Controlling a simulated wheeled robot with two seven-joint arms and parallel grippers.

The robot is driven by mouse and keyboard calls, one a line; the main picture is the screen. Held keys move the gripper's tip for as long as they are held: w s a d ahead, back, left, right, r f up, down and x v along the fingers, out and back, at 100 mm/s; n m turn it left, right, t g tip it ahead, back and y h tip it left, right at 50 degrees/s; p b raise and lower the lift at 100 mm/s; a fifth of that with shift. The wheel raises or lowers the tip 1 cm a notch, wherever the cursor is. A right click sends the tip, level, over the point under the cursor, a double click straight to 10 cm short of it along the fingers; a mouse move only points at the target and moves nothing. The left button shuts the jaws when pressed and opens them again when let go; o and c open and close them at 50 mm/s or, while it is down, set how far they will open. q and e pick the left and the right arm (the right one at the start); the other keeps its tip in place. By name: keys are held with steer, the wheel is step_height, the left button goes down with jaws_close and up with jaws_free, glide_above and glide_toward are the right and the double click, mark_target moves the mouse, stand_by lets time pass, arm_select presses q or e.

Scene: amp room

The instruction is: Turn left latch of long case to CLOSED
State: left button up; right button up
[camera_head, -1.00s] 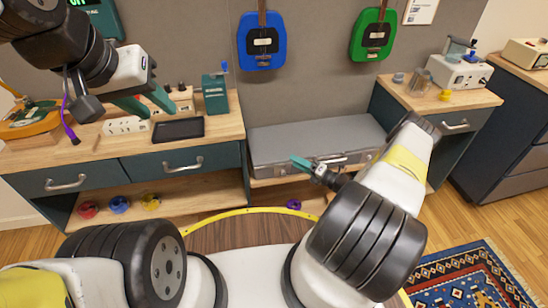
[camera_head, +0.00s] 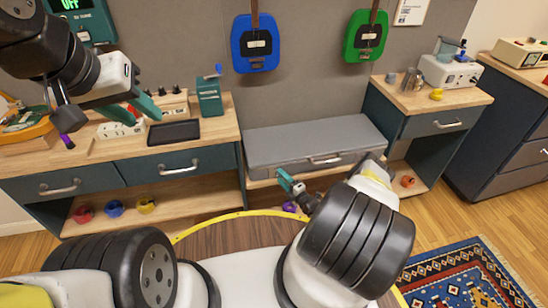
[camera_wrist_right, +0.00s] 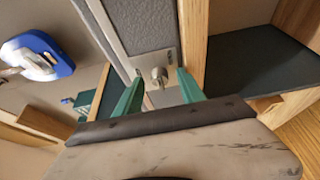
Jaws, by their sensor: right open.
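The long grey case (camera_head: 310,140) lies shut on a low shelf between the two desks in the head view, with a handle (camera_head: 325,160) on its front. My right gripper (camera_head: 289,182) is in front of the left part of the case front. In the right wrist view, a small metal latch (camera_wrist_right: 159,76) on a pale plate sits between the tips of my open right gripper (camera_wrist_right: 158,84); I cannot tell whether they touch. The plate's marking is too small to read.
The left desk (camera_head: 222,127) bears a black tray (camera_head: 174,132) and a teal box (camera_head: 210,97). The right desk (camera_head: 395,97) stands close beside the case. A blue guitar-shaped item (camera_head: 256,43) hangs on the wall. A round wooden surface with a yellow rim (camera_head: 205,226) lies in front.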

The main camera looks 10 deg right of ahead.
steer(key=shift+w+a, duration=0.1)
steer(key=shift+w, duration=0.15)
steer(key=shift+c, duration=0.5)
jaws_close()
